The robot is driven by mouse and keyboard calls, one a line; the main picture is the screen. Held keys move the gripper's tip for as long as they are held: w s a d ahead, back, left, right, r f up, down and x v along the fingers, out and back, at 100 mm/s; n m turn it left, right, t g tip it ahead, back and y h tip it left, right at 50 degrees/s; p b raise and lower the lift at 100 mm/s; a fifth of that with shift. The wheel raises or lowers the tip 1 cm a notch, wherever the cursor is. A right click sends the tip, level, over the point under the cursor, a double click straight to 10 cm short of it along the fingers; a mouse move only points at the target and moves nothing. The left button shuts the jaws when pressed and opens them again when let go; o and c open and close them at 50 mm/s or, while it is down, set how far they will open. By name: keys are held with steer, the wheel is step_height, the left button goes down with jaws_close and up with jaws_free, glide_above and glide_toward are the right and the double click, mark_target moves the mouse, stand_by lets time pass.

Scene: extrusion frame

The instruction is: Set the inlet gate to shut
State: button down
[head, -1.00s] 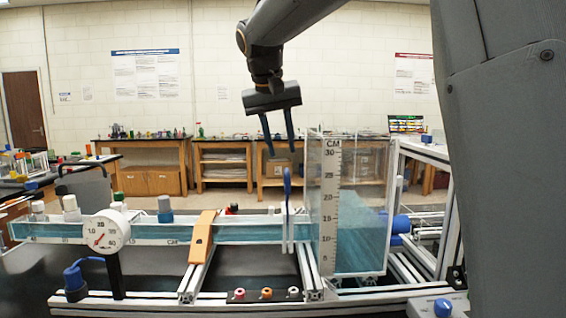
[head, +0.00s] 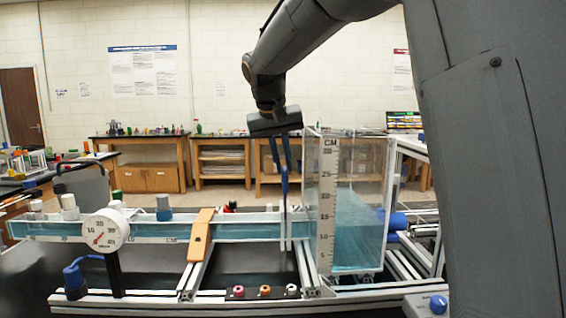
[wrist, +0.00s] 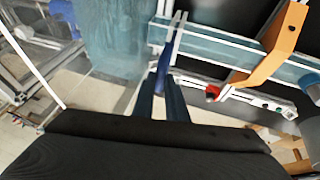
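The inlet gate (head: 285,230) is a thin upright plate at the right end of the water channel, just left of the clear tank. A blue handle (head: 285,188) stands up from its top. My gripper (head: 284,172) points down from above, with its two dark blue fingers drawn close together at the handle's upper part. In the wrist view the blue handle (wrist: 164,66) shows between the fingertips (wrist: 160,88), which appear closed on it. The exact contact is small and partly hidden by the fingers.
The clear tank (head: 376,185) with a centimetre scale stands close right of the gate. An orange bracket (head: 200,238) crosses the water channel (head: 150,232) at left, with a round gauge (head: 105,231) beyond. Several coloured sockets sit on the front rail (head: 210,298).

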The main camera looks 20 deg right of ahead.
steer(key=shift+s+f+b, duration=0.1)
steer(key=shift+f+b, duration=0.85)
steer(key=shift+f, duration=1.85)
steer(key=c, duration=1.8)
jaws_free()
steer(key=shift+o, duration=0.2)
steer(key=shift+r, duration=0.1)
steer(key=v, duration=0.7)
steer(key=shift+a+r+b, duration=0.15)
steer(key=shift+r+b, duration=0.2)
steer(key=shift+b, duration=0.05)
steer(key=shift+s, duration=0.1)
